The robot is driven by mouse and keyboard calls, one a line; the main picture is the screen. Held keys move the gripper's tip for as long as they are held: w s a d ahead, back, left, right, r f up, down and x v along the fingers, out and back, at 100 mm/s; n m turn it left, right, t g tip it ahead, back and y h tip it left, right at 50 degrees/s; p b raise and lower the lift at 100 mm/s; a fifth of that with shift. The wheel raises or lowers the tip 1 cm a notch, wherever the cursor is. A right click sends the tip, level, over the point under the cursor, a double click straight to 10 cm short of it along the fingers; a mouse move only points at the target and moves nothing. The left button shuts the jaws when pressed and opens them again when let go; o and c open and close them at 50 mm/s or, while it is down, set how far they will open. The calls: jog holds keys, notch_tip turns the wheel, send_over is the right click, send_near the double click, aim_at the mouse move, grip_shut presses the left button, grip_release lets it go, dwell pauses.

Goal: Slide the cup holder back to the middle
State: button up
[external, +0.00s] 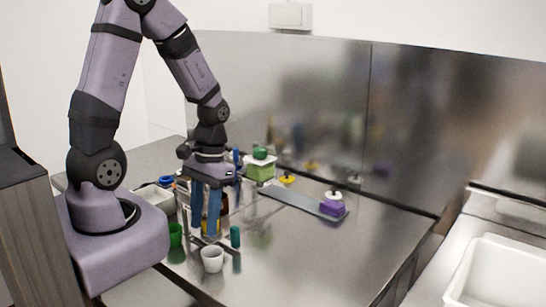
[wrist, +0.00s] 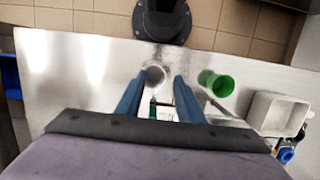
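My gripper (external: 206,234) points down with its two blue fingers apart, low over the left part of the steel counter. The fingers also show apart in the wrist view (wrist: 160,78). A white cup (external: 212,259) stands just in front of the fingers; it shows near the fingertips in the wrist view (wrist: 155,74). Thin metal bars and an upright teal piece (external: 235,237) are beside the fingers, and a green cup (external: 175,236) is to the left. I cannot tell for sure which part is the cup holder; the fingers partly hide that area.
A grey strip (external: 290,203) lies behind, with a purple block (external: 332,208) at its right end and a green block (external: 260,171) near its left. A white tub (wrist: 262,109) is at right in the wrist view. The counter's right side is clear.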

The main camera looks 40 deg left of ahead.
jog(key=t, duration=0.2)
send_over(236, 225)
jog(key=shift+s+f, duration=0.1)
jog(key=shift+s, duration=0.05)
jog(key=shift+f+p, duration=0.7)
jog(key=shift+f, duration=3)
jog(key=shift+c, duration=0.6)
grip_shut()
